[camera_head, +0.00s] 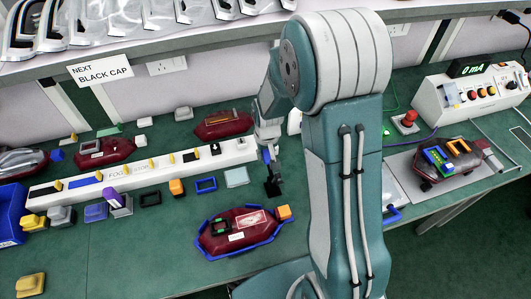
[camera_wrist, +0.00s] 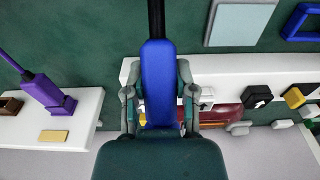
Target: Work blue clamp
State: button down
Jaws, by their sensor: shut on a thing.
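My gripper (camera_head: 268,140) is shut on the blue clamp (camera_wrist: 158,85), which has a blue body and a black rod. In the wrist view my two fingers (camera_wrist: 158,100) sit on either side of the blue body, and the black rod runs out of the top of the picture. In the head view the clamp is mostly hidden by my gripper, which is at the right end of the white tool rail (camera_head: 140,171). A dark red tail lamp (camera_head: 228,236) lies in a blue cradle in front. Another tail lamp (camera_head: 437,179) lies at the right with blue and orange parts on it.
A sign (camera_head: 100,72) reads "NEXT BLACK CAP". A test box (camera_head: 468,97) shows "0 mA". More lamps lie behind the rail.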

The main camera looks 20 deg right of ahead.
aim_at(267, 157)
jog(key=shift+s+r+t, duration=0.1)
jog(key=shift+t, duration=0.2)
jog(key=shift+c, duration=2)
grip_release()
jog(key=shift+r, duration=0.1)
notch_tip(267, 157, up, 12)
jog(key=s, duration=0.1)
jog(key=shift+s+f, duration=0.2)
jog(key=shift+s, duration=0.05)
jog(key=shift+a, duration=0.1)
